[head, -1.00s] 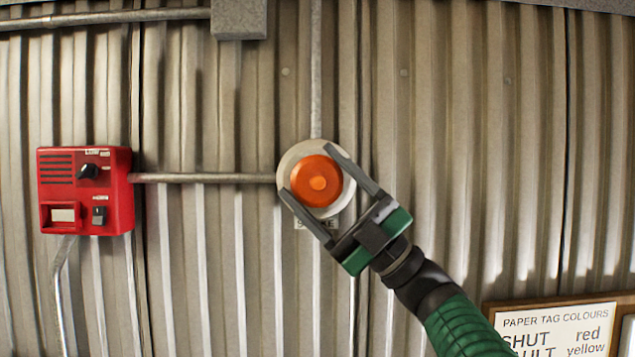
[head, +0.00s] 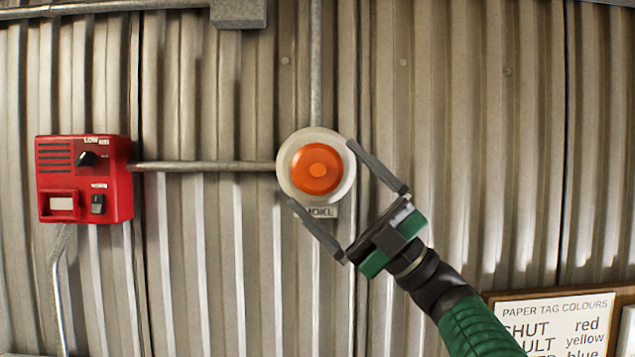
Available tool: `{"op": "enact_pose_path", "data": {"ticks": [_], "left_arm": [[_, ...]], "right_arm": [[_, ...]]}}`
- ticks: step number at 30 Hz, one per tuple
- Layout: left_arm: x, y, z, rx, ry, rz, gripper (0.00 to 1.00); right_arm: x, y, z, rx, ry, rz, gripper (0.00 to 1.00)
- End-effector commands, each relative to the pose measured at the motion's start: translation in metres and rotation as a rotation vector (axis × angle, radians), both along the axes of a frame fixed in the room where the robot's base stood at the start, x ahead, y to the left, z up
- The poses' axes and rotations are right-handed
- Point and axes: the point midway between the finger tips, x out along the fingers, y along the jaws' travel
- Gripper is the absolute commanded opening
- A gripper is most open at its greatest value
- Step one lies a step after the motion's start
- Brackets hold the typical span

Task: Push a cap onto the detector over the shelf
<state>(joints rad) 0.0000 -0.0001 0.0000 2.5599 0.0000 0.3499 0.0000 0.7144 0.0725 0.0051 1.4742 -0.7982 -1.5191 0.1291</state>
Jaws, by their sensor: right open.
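The detector (head: 338,190) is a round white disc on the corrugated wall, with a label below it partly reading "MOKE". An orange round cap (head: 316,169) sits over its middle and looks centred, with the white rim showing all round. My right gripper (head: 322,174) is open, its two grey fingers apart at the lower right of the detector. The fingertips reach near the white rim and hold nothing. Whether the cap is fully seated cannot be told from this angle. My left gripper is not in view, and no shelf shows.
A red box (head: 85,179) with a knob and switch is fixed to the wall at left. Metal conduits (head: 205,166) run from the detector to it and upward. A framed "PAPER TAG COLOURS" board (head: 555,325) hangs at lower right. The wall right of the detector is clear.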

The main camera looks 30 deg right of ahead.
Motion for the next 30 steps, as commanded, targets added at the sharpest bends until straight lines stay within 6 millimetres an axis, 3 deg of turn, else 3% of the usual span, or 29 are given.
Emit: {"op": "enact_pose_path", "data": {"ticks": [1,3,12,17,30], "left_arm": [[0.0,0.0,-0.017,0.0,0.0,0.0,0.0],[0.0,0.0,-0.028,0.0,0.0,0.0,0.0],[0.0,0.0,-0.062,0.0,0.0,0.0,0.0],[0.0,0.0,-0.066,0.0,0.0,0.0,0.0],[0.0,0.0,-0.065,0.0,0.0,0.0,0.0]], "right_arm": [[-0.006,-0.008,-0.02,0.001,0.001,-0.004,0.95],[-0.017,-0.02,-0.035,0.001,0.001,-0.004,0.95],[-0.055,-0.061,-0.087,0.001,0.002,-0.004,0.95],[-0.063,-0.07,-0.096,0.001,0.001,0.0,0.95],[-0.065,-0.071,-0.095,0.0,0.001,-0.001,0.95]]}}
